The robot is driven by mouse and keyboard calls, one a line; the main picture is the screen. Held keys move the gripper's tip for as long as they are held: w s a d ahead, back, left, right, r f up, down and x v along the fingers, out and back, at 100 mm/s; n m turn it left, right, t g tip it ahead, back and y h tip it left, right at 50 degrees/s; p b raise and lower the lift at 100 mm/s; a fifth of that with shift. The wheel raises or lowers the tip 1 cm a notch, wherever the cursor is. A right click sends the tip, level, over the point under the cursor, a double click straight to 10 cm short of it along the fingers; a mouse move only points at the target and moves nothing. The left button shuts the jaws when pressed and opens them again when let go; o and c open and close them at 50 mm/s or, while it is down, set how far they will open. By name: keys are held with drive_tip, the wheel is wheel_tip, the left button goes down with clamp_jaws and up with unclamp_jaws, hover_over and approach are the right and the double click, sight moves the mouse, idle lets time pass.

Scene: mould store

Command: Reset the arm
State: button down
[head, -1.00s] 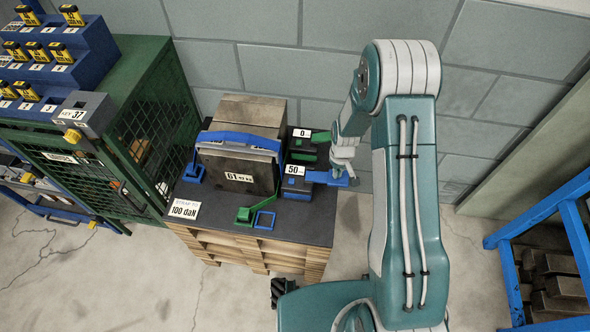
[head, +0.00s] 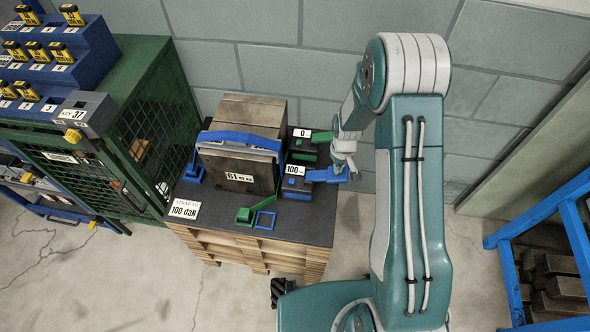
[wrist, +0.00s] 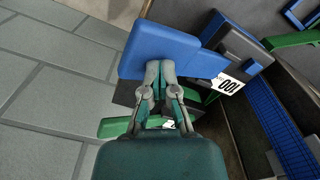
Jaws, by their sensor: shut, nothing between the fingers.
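My arm (head: 412,190) reaches over to the right side of a dark-topped stand. My gripper (wrist: 158,72) is shut and empty. Its fingertips are at the blue lever (wrist: 160,48), which shows beneath and around them in the wrist view; I cannot tell whether they touch it. In the head view the blue lever (head: 325,175) sticks out to the right from a blue strap unit whose label (head: 294,169) reads 100. That label (wrist: 231,87) also shows in the wrist view. A second unit, with a green lever (head: 320,137), has a label (head: 302,133) reading 0.
A heavy block (head: 238,165) marked 61 is strapped in blue on the stand (head: 225,217). A sign (head: 184,209) there reads 100 daN. A green mesh cabinet (head: 150,130) stands left, a blue rack (head: 570,225) right. The wall (head: 260,70) is close behind.

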drive_tip(key=shift+r, duration=1.25)
drive_tip(key=shift+r, duration=2.5)
drive_tip(key=s+r+m+t, duration=0.1)
drive_tip(key=s+r, duration=0.3)
drive_tip(key=r, duration=0.6)
drive_tip(key=s+r+m+t, duration=0.15)
drive_tip(key=s+r, duration=0.25)
drive_tip(key=r, duration=0.6)
drive_tip(key=s+r+t, duration=0.1)
drive_tip(key=s+r, duration=0.3)
drive_tip(key=s, duration=0.4)
drive_tip(key=s+r+m+t, duration=0.1)
drive_tip(key=s+r+t, duration=0.1)
drive_tip(key=s+r, duration=0.3)
drive_tip(key=s, duration=0.3)
drive_tip(key=shift+r, duration=0.2)
